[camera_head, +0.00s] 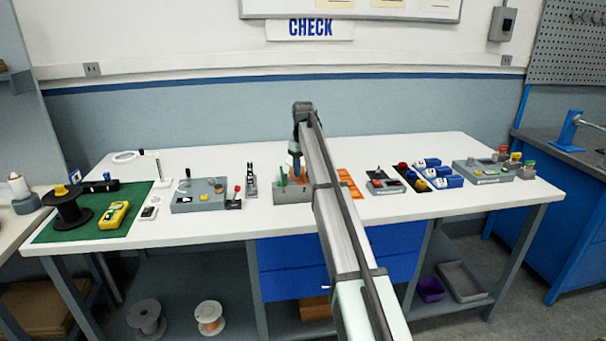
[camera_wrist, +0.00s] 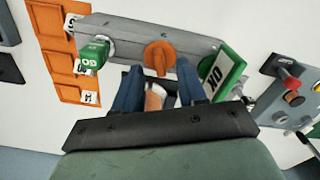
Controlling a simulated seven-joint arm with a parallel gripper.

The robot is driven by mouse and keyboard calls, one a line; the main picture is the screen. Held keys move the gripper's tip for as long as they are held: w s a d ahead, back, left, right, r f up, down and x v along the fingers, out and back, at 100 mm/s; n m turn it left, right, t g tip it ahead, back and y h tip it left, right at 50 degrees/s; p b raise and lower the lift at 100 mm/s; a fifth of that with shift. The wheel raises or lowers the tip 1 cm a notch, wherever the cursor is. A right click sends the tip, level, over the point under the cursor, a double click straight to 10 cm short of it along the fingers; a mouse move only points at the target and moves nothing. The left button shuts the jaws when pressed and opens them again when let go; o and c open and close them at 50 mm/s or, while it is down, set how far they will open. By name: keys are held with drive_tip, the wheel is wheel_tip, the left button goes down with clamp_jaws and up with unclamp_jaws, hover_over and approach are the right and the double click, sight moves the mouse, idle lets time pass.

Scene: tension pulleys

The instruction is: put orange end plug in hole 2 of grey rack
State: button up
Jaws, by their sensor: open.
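The grey rack (camera_head: 291,194) stands near the middle of the white table; its long grey top also crosses the upper part of the wrist view (camera_wrist: 130,33). The orange end plug (camera_wrist: 159,55) sits at the middle of the rack, with a green plug (camera_wrist: 93,54) to its left and a green tag reading "OK" (camera_wrist: 222,75) to its right. My gripper (camera_wrist: 160,83) is open, its blue fingers apart just in front of the orange plug. A small orange and white piece (camera_wrist: 154,98) shows between the fingers; I cannot tell what it belongs to. Hole numbers are not legible.
An orange compartmented tray (camera_wrist: 60,50) lies beside the rack. A grey box with red and black knobs (camera_wrist: 297,92) is at the right in the wrist view. Blue-and-white devices (camera_head: 440,178) stand farther right on the table. The table front right of the rack is clear.

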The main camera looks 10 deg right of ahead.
wheel_tip(320, 180, up, 12)
drive_tip(key=shift+f, duration=0.25)
drive_tip(key=s+d+f+h, duration=0.2)
drive_tip(key=s+f, duration=1.2)
drive_tip(key=s, duration=0.2)
drive_tip(key=s+f+m+g, duration=0.1)
drive_tip(key=s+f, duration=0.6)
drive_tip(key=f, duration=0.6)
drive_tip(key=s+f+g, duration=0.1)
drive_tip(key=s+f, duration=0.6)
drive_tip(key=f, duration=0.6)
drive_tip(key=s+f+m+g, duration=0.1)
drive_tip(key=s+f, duration=0.6)
drive_tip(key=f, duration=0.6)
drive_tip(key=s+f+m+g, duration=0.1)
drive_tip(key=s+f, duration=0.5)
drive_tip(key=s, duration=0.6)
drive_tip(key=s+a+f+g+y, duration=0.1)
drive_tip(key=s+f, duration=0.5)
drive_tip(key=s, duration=0.5)
drive_tip(key=s+a+f+m+g+y, duration=0.1)
drive_tip(key=s+f, duration=0.5)
drive_tip(key=s, duration=0.6)
drive_tip(key=shift+s+f+m+g, duration=0.3)
drive_tip(key=shift+f+g, duration=0.1)
